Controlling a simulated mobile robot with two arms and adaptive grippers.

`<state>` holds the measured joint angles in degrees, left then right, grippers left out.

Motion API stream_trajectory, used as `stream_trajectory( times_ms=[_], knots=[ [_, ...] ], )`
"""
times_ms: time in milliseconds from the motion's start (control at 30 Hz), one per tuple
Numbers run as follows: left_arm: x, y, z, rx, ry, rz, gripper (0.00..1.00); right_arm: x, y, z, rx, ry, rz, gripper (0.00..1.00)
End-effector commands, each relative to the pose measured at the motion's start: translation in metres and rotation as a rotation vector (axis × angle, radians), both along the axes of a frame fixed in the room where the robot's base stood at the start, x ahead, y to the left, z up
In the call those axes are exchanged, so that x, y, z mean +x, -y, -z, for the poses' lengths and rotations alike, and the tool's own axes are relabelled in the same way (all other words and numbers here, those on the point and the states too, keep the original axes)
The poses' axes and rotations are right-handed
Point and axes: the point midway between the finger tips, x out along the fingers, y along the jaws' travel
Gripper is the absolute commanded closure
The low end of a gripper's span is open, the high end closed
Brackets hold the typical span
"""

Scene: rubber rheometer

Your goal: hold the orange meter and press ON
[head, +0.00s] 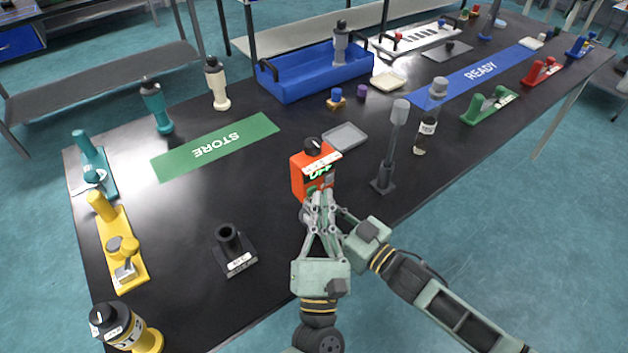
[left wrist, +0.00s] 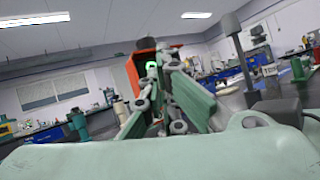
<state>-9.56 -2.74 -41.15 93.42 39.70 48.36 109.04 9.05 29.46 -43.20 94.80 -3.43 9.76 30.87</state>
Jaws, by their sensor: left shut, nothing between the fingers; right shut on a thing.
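The orange meter (head: 299,178) stands upright near the table's front edge, with a black knob on top, a white label strip and green characters on its face that I cannot read surely. My left gripper (head: 318,198) is shut and empty, its fingertips close in front of the meter's lower face. My right gripper (head: 335,209) comes in from the right and is shut on the meter low on its side; the fingers partly hide each other and the ON button. In the left wrist view the meter (left wrist: 133,75) shows behind the fingers (left wrist: 165,85), with a green glow.
A grey post (head: 391,150) stands right of the meter, with a shallow grey tray (head: 345,137) behind it. A black socket block (head: 234,254) is on the left. The green STORE mat (head: 172,165) and blue tote (head: 300,87) lie farther back.

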Motion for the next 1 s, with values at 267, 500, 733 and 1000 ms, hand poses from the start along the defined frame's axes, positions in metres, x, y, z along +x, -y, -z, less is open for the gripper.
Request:
stream_trajectory(
  times_ms=[267,500,733,1000],
  knots=[
    [-0.0001,0.0,0.0,0.0,0.0,0.0,1.0,0.0,0.0003,0.0006,-0.001,-0.001,0.0,1.0],
    [-0.0001,0.0,0.0,0.0,0.0,0.0,1.0,0.0,0.0003,0.0006,-0.001,-0.001,0.001,1.0],
    [0.0039,-0.0028,-0.0003,0.0,0.001,0.0,1.0,0.0001,0.0004,0.0006,-0.001,-0.001,0.001,1.0],
    [0.0074,-0.0054,-0.0001,0.0,0.0,0.0,1.0,0.0001,0.0004,0.0006,-0.001,-0.001,0.001,1.0]
  ],
)
